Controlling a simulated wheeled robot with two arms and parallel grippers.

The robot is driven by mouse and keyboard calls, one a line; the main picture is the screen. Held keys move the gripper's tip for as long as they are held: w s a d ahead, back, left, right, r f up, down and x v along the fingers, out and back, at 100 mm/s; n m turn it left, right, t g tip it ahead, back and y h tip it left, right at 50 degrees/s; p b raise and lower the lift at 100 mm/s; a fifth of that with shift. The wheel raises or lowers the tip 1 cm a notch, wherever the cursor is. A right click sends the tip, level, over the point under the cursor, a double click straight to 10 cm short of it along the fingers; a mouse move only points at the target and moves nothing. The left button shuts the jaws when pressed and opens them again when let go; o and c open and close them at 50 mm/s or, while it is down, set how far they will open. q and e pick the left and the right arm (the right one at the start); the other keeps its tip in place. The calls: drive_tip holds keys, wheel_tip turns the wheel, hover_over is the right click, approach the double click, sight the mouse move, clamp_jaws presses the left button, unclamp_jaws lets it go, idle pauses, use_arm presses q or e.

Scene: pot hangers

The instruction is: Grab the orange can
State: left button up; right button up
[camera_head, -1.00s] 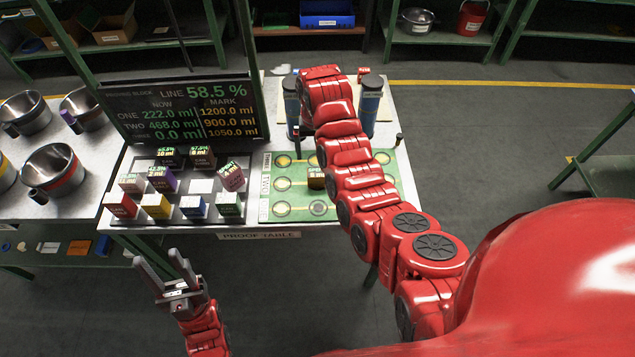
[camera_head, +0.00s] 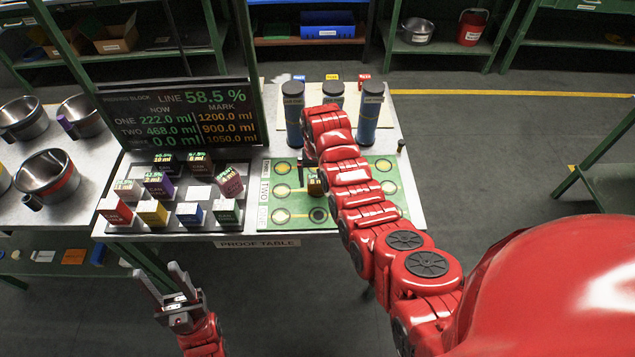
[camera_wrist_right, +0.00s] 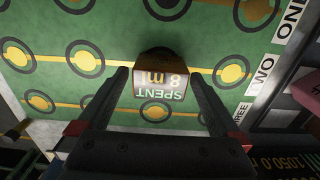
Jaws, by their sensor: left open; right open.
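A small brown-orange can (camera_head: 315,186) stands on the green board (camera_head: 282,208), partly hidden by my right arm in the head view. In the right wrist view the can (camera_wrist_right: 160,82) shows a dark top and a label reading "SPENT 8 ml". My right gripper (camera_wrist_right: 157,74) is open, one finger on each side of the can, with gaps visible; how far down the fingers reach I cannot tell. My left gripper (camera_head: 155,269) is open and empty, in front of the table's near edge.
Several coloured cans stand in a dark rack (camera_head: 175,225) left of the board, below the display screen (camera_head: 180,115). Blue cylinders with dark caps (camera_head: 370,112) stand behind the board. Metal pots (camera_head: 48,172) sit on the left table.

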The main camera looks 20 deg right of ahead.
drive_tip(key=shift+w, duration=0.1)
drive_tip(key=c, duration=1.5)
